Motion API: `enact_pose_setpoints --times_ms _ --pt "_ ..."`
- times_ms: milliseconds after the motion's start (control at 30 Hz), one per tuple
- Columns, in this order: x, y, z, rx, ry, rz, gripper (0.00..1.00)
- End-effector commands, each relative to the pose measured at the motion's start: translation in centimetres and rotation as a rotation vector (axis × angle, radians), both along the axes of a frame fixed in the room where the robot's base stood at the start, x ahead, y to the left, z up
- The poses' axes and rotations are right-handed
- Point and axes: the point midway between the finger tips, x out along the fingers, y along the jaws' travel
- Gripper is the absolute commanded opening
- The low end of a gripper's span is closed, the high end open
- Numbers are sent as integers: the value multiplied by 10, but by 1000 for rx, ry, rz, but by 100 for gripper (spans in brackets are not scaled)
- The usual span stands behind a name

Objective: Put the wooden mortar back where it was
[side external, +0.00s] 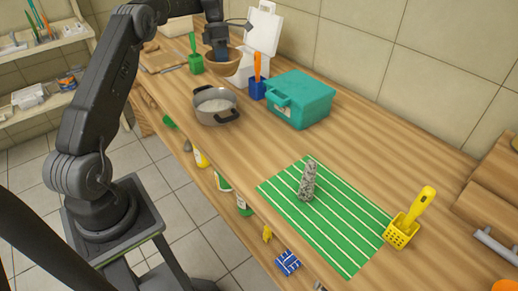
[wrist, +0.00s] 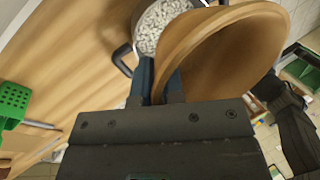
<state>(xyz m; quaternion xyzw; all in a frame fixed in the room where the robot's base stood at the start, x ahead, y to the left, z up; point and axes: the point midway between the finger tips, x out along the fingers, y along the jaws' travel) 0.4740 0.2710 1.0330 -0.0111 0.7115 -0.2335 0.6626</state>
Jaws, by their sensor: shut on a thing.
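The wooden mortar (side external: 229,67) is a brown bowl at the far part of the counter in the side view, beyond the pot. My gripper (side external: 219,50) is shut on its wall, with fingers reaching down at the bowl. In the wrist view the mortar (wrist: 232,42) fills the upper right, and my gripper (wrist: 160,80) has its blue-tipped fingers at its left edge. Its inside looks empty where it shows. The mortar seems held above the counter, but its exact height is hard to tell.
A metal pot (side external: 216,117) with white contents stands nearby. A teal case (side external: 300,98), a blue holder (side external: 257,90), a green holder (side external: 195,63) and an open white box (side external: 263,30) are close. A grey speckled pestle-like piece (side external: 307,182) stands on a green striped mat (side external: 345,235). Bare wood lies between.

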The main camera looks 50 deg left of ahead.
Motion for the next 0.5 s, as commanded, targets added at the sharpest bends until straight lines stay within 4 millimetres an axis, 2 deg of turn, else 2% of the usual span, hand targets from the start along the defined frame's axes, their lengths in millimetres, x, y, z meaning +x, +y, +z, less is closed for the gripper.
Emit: enact_pose_setpoints --times_ms 133,500 --pt "0 -1 28 2 -5 -2 0" --pt "-15 -47 31 1 -1 -120 0"
